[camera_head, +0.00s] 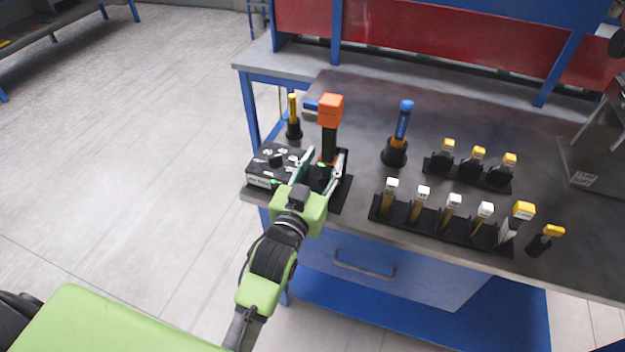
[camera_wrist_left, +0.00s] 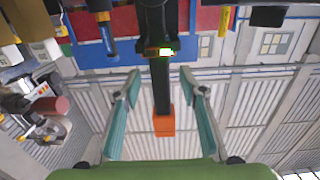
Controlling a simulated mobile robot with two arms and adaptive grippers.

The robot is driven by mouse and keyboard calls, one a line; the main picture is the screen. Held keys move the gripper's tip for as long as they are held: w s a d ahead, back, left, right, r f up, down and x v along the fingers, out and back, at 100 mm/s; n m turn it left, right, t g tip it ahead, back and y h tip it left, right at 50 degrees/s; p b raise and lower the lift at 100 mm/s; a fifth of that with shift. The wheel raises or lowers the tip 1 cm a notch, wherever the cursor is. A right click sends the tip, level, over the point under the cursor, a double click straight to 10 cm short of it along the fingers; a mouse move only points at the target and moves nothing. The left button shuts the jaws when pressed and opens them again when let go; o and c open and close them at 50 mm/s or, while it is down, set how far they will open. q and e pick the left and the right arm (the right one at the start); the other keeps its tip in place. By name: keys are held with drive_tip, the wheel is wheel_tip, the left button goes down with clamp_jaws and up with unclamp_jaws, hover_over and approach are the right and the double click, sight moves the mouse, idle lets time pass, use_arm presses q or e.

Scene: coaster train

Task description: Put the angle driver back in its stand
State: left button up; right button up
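The angle driver, a black tool with an orange block on top (camera_head: 331,110), is upright at the left end of the bench, above a flat black stand (camera_head: 342,192). In the left wrist view the angle driver (camera_wrist_left: 163,95) runs between my fingers, with a small green light near its black head. My left gripper (camera_head: 322,160) is open, with one finger on each side of the driver and gaps showing. Its lower end is partly hidden by my gripper, so I cannot tell how it sits in the stand. My right gripper is not in view.
A black box with knobs (camera_head: 268,178) stands close left of my left gripper. A yellow-handled tool (camera_head: 293,110) and a blue-topped tool (camera_head: 403,125) stand upright behind. Two racks of yellow- and white-topped tools (camera_head: 440,228) stand right. The bench (camera_head: 350,95) is clear behind.

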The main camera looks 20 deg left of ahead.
use_arm(q)
drive_tip(key=s, duration=0.9)
drive_tip(key=s+d+f+m+g, duration=0.1)
drive_tip(key=s+f+g, duration=0.15)
drive_tip(key=f, duration=0.95)
drive_tip(key=s+d+f+g+h, duration=0.1)
drive_tip(key=s+f+g, duration=0.15)
drive_tip(key=f, duration=0.95)
drive_tip(key=s+d+f+m+g, duration=0.1)
drive_tip(key=s+f+g, duration=0.15)
drive_tip(key=f, duration=0.95)
drive_tip(key=s+a+f+g, duration=0.2)
drive_tip(key=s+f, duration=0.4)
drive_tip(key=f, duration=0.1)
drive_tip(key=s+a+f+g, duration=0.2)
drive_tip(key=s+f, duration=0.4)
drive_tip(key=f, duration=0.1)
drive_tip(key=s+a+f+g+y, duration=0.1)
drive_tip(key=s+a+f, duration=0.3)
drive_tip(key=s, duration=0.6)
drive_tip(key=s+a+f+g+y, duration=0.1)
drive_tip(key=s+a+f+g, duration=0.2)
drive_tip(key=s+f, duration=0.3)
drive_tip(key=s+g, duration=0.1)
drive_tip(key=s, duration=0.3)
drive_tip(key=shift+s+a+f, duration=0.25)
drive_tip(key=shift+s+a, duration=0.15)
